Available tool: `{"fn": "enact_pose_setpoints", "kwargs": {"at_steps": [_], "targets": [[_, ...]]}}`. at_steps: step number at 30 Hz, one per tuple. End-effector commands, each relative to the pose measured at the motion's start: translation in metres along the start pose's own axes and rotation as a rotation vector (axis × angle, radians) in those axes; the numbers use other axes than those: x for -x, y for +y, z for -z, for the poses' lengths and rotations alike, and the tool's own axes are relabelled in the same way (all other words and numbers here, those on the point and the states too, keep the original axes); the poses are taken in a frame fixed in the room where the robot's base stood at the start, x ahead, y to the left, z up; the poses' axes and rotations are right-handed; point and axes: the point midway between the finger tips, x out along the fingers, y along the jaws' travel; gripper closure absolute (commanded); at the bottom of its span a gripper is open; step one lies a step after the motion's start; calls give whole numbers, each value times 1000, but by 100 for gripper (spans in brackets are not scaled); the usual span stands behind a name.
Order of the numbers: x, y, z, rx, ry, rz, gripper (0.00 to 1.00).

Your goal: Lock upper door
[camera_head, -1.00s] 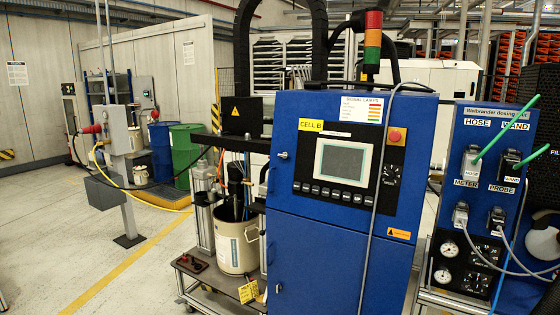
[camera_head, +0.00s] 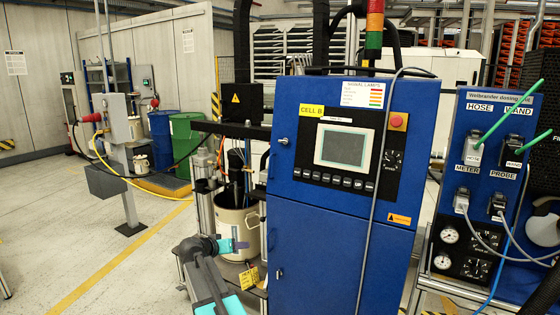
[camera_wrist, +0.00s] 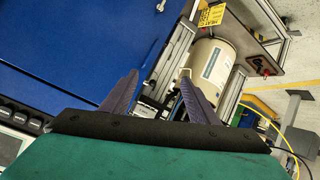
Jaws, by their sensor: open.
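The upper door (camera_head: 335,200) is the blue upper front of the cell B cabinet, around the screen, and looks closed in the head view. A small silver lock or latch (camera_head: 283,141) sits on its left edge. My gripper (camera_head: 243,246) is left of the cabinet, below the latch's height and apart from it. In the wrist view my gripper (camera_wrist: 159,77) has its two fingers spread with nothing between them. The upper door's screen shows in part at the lower left there. Its latch is not visible in that view, and I cannot tell its turned position.
The lower door (camera_head: 320,262) has a similar silver latch (camera_head: 279,272). A grey cable hangs down the cabinet front. The dosing panel (camera_head: 488,175) stands at the right.

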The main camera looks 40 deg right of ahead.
Motion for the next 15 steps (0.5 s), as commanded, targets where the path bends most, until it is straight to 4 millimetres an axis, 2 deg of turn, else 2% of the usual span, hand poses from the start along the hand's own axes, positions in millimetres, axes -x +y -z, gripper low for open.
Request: {"fn": "enact_pose_setpoints", "kwargs": {"at_steps": [1,6,15], "targets": [[1,10,26,-33,36,-16,45],[13,51,105,-140,159,-66,45],[52,134,230,-315,376,-149,45]]}}
